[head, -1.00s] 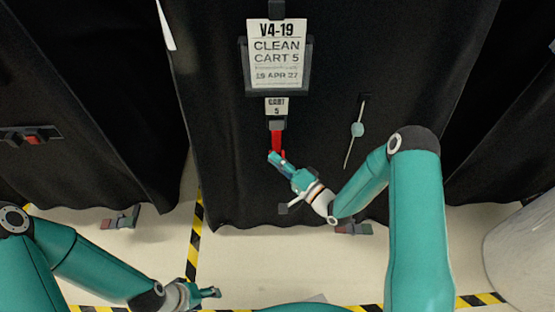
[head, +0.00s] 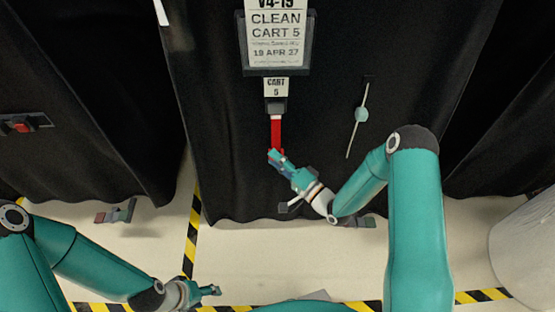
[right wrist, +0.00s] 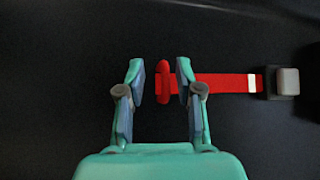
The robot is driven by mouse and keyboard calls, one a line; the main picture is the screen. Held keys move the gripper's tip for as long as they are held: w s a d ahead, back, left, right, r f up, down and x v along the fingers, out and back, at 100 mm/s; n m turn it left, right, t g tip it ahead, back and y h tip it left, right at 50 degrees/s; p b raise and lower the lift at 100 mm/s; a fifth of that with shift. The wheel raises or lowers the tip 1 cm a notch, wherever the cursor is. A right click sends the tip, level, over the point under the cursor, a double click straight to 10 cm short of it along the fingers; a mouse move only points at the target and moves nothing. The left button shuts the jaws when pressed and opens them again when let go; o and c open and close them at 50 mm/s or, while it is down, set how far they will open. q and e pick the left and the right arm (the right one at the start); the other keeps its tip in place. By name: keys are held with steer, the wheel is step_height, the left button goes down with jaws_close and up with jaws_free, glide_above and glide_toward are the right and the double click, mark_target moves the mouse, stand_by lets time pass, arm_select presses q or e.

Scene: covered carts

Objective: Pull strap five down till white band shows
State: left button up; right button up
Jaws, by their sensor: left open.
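The red strap (head: 276,132) hangs from a dark buckle (head: 277,106) under the small "CART 5" tag (head: 276,87) on the black cover. In the right wrist view the strap (right wrist: 225,83) runs sideways from the grey buckle (right wrist: 288,82). A white band (right wrist: 252,82) shows on it just outside the buckle. My right gripper (right wrist: 161,82) is at the strap's free end. Its fingers stand apart with the red end tab (right wrist: 163,80) between them, with gaps on both sides. It also shows in the head view (head: 273,156). My left gripper (head: 214,291) is open and empty, low over the floor.
A sign reading "CLEAN CART 5" (head: 277,40) hangs above the strap. A thin rod with a pale green disc (head: 361,115) is on the cover to the right. Another red-marked fitting (head: 20,125) is at far left. A pale cylinder (head: 523,240) stands at lower right.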

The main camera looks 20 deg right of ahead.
steer(key=v, duration=1.2)
stand_by(0.3)
